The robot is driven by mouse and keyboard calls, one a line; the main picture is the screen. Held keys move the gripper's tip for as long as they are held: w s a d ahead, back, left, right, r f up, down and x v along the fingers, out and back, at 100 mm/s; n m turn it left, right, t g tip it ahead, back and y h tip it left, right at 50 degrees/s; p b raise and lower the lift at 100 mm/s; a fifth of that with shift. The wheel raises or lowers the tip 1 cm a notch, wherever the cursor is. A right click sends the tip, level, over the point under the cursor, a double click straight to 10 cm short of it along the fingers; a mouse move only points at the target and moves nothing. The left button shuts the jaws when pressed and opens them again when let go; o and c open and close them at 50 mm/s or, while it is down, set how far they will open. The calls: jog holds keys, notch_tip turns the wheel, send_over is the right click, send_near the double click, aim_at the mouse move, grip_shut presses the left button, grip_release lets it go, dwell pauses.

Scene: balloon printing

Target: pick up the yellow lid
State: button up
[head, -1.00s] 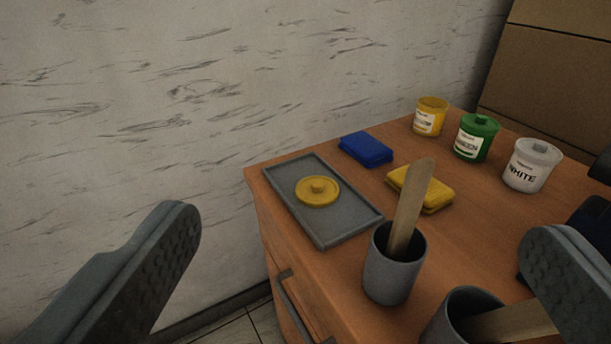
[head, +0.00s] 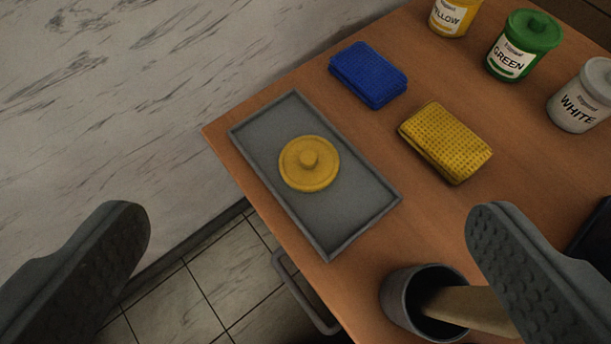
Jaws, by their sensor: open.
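My gripper (head: 305,225) is open and empty, with one dark finger at the lower left and one at the lower right. The fingers are wide apart and nearer to the camera than the lid, which shows beyond and between them. Nothing covers the lid.
A blue sponge (head: 368,75) and a yellow sponge (head: 446,142) lie right of the tray. A grey cup (head: 399,306) with a wooden stick stands near the right finger. Yellow (head: 453,14), green (head: 523,46) and white (head: 583,97) paint pots stand farther back. A marbled wall (head: 130,90) is at left.

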jog(key=w+f+m+g, duration=0.1)
jog(key=w+f+g, duration=0.3)
jog(key=w+g, duration=0.8)
jog(key=t, duration=0.1)
send_over(309, 157)
jog(key=f, duration=1.2)
jog(key=shift+w+d+f, duration=0.15)
jog(key=shift+d+f, duration=0.15)
jog(key=shift+a+f, duration=0.15)
jog(key=shift+f, duration=1.15)
jog(key=shift+a+f, duration=0.15)
jog(key=shift+f, duration=1.15)
jog(key=c, duration=1.1)
